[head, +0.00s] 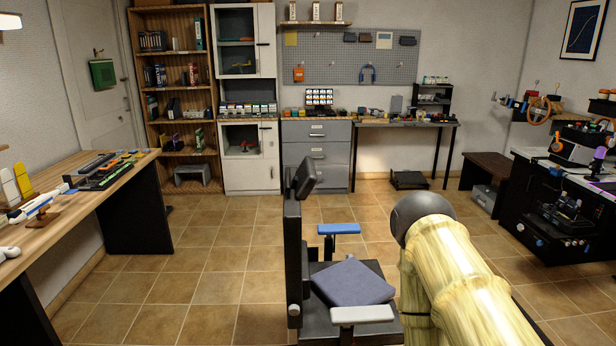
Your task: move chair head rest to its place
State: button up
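A chair with a tall, thin black backrest (293,240) stands at the lower middle of the head view, seen side-on. A dark head rest (305,177) is at the top of the backrest, tilted, on its seat side. I cannot tell whether it is fixed there. A blue-grey cushion (352,283) lies askew on the seat. One armrest has a blue pad (338,228), the nearer one a pale pad (362,314). My arm, with a yellowish cover and a dark rounded joint, fills the lower right beside the chair. My gripper is not visible.
A long wooden table (35,235) with tools runs along the left. A bookshelf, a white cabinet (264,188), drawers (322,134) and a workbench line the back wall. A cluttered black cart (560,220) stands right. The tiled floor (215,262) left of the chair is clear.

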aim_at(305, 178)
jog(key=z, duration=0.4)
jog(key=i, duration=1.1)
jog(key=u, duration=0.4)
